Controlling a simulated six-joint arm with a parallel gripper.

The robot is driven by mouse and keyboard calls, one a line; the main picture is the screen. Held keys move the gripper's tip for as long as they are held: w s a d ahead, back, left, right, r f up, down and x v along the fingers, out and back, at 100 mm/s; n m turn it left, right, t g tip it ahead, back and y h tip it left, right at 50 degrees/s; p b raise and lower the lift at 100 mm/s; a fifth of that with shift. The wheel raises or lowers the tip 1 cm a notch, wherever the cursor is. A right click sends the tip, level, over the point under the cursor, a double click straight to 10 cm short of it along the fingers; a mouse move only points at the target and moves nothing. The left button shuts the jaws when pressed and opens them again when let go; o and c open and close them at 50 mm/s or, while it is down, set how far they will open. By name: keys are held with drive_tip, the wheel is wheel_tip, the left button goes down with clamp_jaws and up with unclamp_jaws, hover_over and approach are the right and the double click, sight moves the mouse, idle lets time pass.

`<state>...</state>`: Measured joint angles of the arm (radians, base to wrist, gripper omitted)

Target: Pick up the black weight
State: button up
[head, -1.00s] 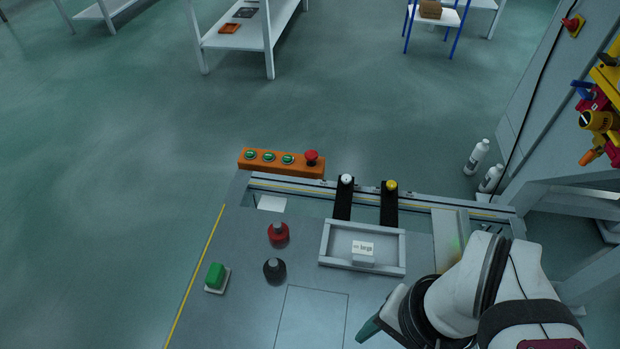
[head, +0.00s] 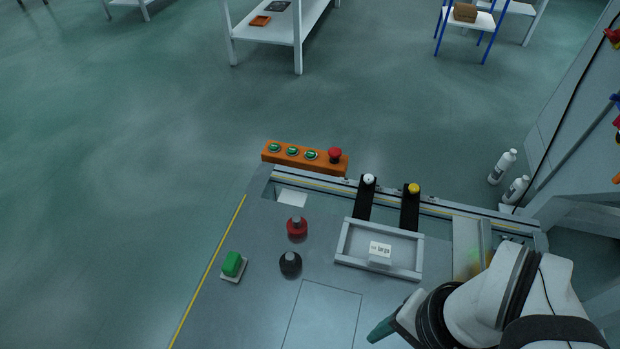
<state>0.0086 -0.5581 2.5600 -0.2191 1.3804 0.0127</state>
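The black weight (head: 290,263) stands upright on the grey panel, left of the middle, just below the red weight (head: 297,228). My gripper (head: 382,330) is at the lower right of the head view, to the right of the black weight and apart from it. Only a dark green fingertip part shows clearly. The rest of the gripper is hidden by my own arm or cut off, so I cannot tell whether it is open or shut.
A green block (head: 232,264) on a small pale base stands left of the black weight. A grey tray (head: 344,240) holds a small labelled white block (head: 380,253). An orange button box (head: 305,158) lies at the far edge. The panel between weight and gripper is clear.

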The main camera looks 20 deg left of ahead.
drive_tip(key=w+a+f+n+t+y, duration=0.15)
drive_tip(key=w+a, duration=0.35)
drive_tip(key=a, duration=0.5)
drive_tip(key=w+a+f+n+t+y, duration=0.1)
drive_tip(key=w+a+f+y, duration=0.2)
drive_tip(key=a, duration=0.6)
drive_tip(key=w+a+f+t+h, duration=0.1)
drive_tip(key=w+a+f, duration=0.15)
drive_tip(key=a, duration=0.35)
drive_tip(key=n+t+h, duration=0.2)
drive_tip(key=t+h, duration=0.5)
drive_tip(key=t, duration=0.3)
approach(288, 262)
drive_tip(key=shift+y, duration=0.25)
drive_tip(key=x, duration=1.1)
drive_tip(key=shift+d+r, duration=0.1)
drive_tip(key=shift+d, duration=0.1)
clamp_jaws()
